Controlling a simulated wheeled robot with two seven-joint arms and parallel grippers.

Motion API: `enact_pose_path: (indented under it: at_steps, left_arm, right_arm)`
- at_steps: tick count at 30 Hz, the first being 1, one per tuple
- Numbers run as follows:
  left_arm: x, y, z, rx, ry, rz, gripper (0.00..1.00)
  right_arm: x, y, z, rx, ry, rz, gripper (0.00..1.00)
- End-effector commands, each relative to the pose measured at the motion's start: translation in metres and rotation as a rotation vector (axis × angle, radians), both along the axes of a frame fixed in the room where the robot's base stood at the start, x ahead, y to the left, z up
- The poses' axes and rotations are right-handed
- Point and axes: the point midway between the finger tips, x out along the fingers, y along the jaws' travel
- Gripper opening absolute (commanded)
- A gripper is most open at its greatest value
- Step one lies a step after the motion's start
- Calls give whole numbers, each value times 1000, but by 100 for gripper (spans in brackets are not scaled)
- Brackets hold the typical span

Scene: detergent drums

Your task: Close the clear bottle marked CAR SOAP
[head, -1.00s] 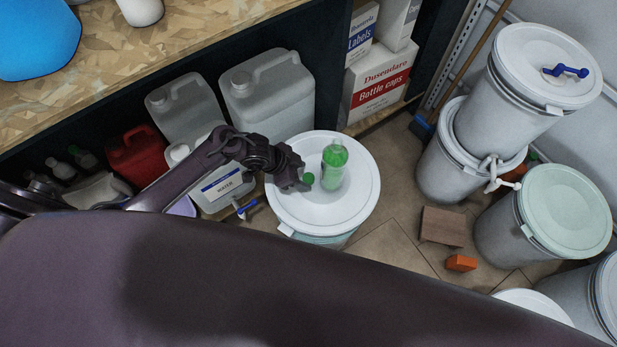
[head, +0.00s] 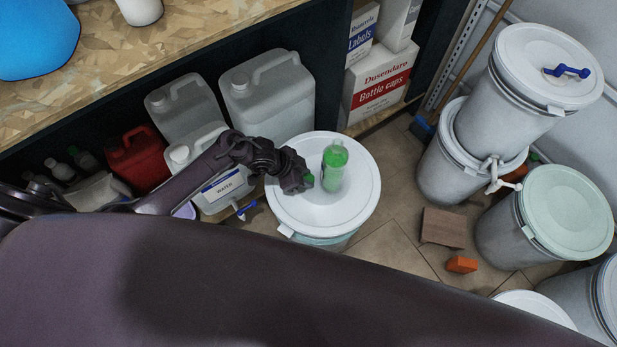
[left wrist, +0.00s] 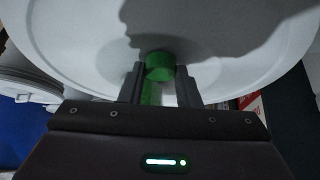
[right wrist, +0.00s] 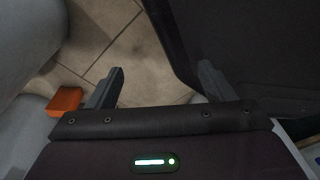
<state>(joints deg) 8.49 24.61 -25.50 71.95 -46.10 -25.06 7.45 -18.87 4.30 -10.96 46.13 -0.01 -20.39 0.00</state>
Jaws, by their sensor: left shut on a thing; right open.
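The bottle (head: 334,168), clear with green contents, stands upright on the white lid of a drum (head: 350,205). Its marking is too small to read. A small green cap (head: 309,181) is beside the bottle, on its left, at the tip of my left gripper (head: 304,183). In the left wrist view my left gripper (left wrist: 160,75) is shut on the green cap (left wrist: 160,66), low over the white lid. The bottle cannot be clearly made out there. My right gripper (right wrist: 158,84) is open and empty in the right wrist view, above the floor.
Grey and clear canisters (head: 268,95) and a red canister (head: 137,155) stand under the workbench (head: 180,45). Stacked drums (head: 520,85) stand on the right. A brown block (head: 443,228) and an orange block (head: 461,264) lie on the tiled floor.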

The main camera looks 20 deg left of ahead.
Motion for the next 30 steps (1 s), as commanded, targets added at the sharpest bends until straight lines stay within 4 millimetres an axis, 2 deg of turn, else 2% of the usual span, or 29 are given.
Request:
enact_pose_path:
  at_steps: [8,14,17,22,30]
  left_arm:
    - [0,0,3,0,0,0,9]
    - [1,0,25,0,-3,-1,9]
    - [1,0,48,1,-5,-2,9]
    - [1,0,97,1,-6,-3,9]
    - [1,0,163,-1,-3,-2,9]
  right_arm:
    - [1,-3,1,-4,-3,2,76]
    - [-6,-11,3,-12,-5,6,76]
    - [-21,-15,2,-15,7,10,76]
    - [-47,-18,5,-15,20,11,76]
    - [-47,-17,18,-13,18,10,76]
